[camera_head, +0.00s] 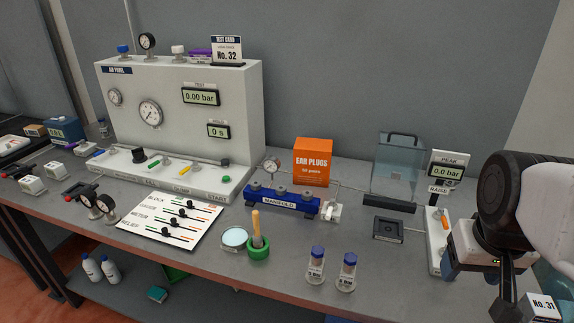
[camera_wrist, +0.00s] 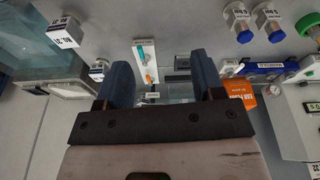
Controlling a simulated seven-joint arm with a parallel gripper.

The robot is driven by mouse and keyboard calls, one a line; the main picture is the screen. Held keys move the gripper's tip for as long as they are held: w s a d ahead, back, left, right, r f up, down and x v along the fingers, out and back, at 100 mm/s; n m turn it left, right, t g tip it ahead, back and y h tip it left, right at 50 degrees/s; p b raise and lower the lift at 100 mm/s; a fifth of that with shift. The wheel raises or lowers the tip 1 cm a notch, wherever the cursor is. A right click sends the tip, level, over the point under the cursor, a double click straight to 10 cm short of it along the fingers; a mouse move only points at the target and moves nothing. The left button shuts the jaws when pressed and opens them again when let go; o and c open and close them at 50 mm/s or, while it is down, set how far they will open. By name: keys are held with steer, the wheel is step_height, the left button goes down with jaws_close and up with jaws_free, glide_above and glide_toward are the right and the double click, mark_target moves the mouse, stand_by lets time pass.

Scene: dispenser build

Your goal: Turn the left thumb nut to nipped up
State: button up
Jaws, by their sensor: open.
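The blue manifold (camera_head: 281,203) lies on the bench right of centre, with several grey round nut-like pieces along its top. The leftmost grey nut (camera_head: 254,187) stands at the manifold's left end; its tightness cannot be read at this size. I take these to be the thumb nuts. The manifold also shows at the right of the wrist view (camera_wrist: 266,66), upside down. My gripper (camera_wrist: 163,75) is open, with nothing between its two blue fingers. In the head view it is at the far right, well away from the manifold.
A white RAISE stand (camera_head: 437,240) with an orange lever is near my gripper. An orange EAR PLUGS box (camera_head: 313,161) stands behind the manifold. Two blue-capped vials (camera_head: 347,272) and a green pot (camera_head: 258,249) stand in front. A clear-walled box (camera_head: 397,165) is behind right.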

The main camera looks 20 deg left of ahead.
steer(key=w+a+r+n, duration=0.3)
steer(key=w+a+n, duration=0.2)
steer(key=w+a, duration=0.5)
steer(key=n+g, duration=0.3)
steer(key=n, duration=1)
glide_above(256, 183)
steer(key=f, duration=1.2)
steer(key=shift+w+d, duration=0.1)
steer(key=shift+d, duration=0.25)
steer(key=shift+a+f, duration=0.2)
steer(key=shift+a, duration=0.2)
steer(key=shift+f, duration=0.1)
steer(key=shift+f, duration=3.8)
steer(key=c, duration=0.9)
